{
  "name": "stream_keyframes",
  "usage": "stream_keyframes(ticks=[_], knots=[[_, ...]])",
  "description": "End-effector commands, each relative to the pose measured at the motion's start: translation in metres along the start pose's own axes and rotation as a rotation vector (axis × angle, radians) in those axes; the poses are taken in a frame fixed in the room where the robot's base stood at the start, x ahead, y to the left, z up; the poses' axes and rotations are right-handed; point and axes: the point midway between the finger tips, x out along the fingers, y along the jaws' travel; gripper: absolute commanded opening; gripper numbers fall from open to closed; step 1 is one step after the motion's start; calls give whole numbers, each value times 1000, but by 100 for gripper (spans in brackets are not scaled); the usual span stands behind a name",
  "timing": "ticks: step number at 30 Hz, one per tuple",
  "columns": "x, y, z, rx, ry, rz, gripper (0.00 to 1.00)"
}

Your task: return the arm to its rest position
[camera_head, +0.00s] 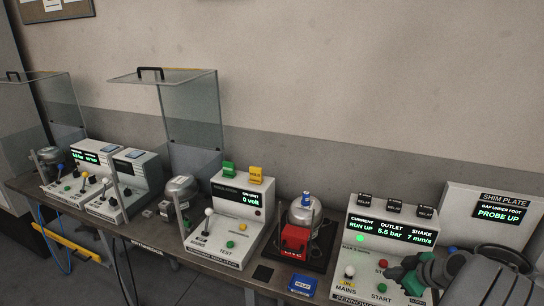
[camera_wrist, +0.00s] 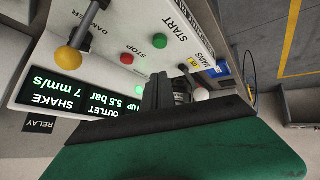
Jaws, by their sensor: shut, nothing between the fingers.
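My arm (camera_head: 488,280) reaches in from the lower right of the head view. My gripper (camera_head: 408,278), dark with green parts, is in front of the run-up test panel (camera_head: 384,232), low at its right side. In the wrist view my gripper (camera_wrist: 158,92) is shut and empty over the panel face, near the green START button (camera_wrist: 162,64) and red STOP button (camera_wrist: 127,58). I cannot tell whether it touches the panel.
The shim plate unit (camera_head: 500,212) reads PROBE UP, behind my arm. A compressor (camera_head: 304,214) with a red lockout box (camera_head: 295,239) stands left of the panel. A blue tag (camera_head: 303,286) lies at the bench front. Glass guards (camera_head: 190,115) stand further left; space above the right bench is clear.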

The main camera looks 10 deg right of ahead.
Motion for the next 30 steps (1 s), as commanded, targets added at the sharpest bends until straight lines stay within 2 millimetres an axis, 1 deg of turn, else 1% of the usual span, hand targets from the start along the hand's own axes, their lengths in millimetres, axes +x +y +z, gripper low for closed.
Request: stream_keyframes(ticks=[1,2,3,5,6,8,9,11,12,14,16,18,20,23,26,27,29,30], knots=[[0,-6,14,143,-45,-20,0],[2,-13,25,249,-80,-37,0],[4,-27,41,385,-131,-59,0],[4,-48,63,574,-211,-81,0],[2,-61,76,690,-265,-88,0],[-4,-81,94,856,-349,-88,0],[-12,-93,105,961,-407,-76,0],[-27,-110,118,1114,-494,-42,0],[-37,-122,122,1205,-555,-15,0],[-51,-140,120,1296,-637,30,0],[-65,-157,109,1343,-711,87,0],[-75,-170,94,1328,-754,129,0],[-81,-179,79,1277,-770,152,0],[-85,-191,48,1157,-754,180,0],[-85,-203,2,993,-682,185,0],[-84,-210,-22,911,-636,171,0],[-83,-223,-63,786,-559,142,0],[-84,-231,-89,711,-506,121,0]])
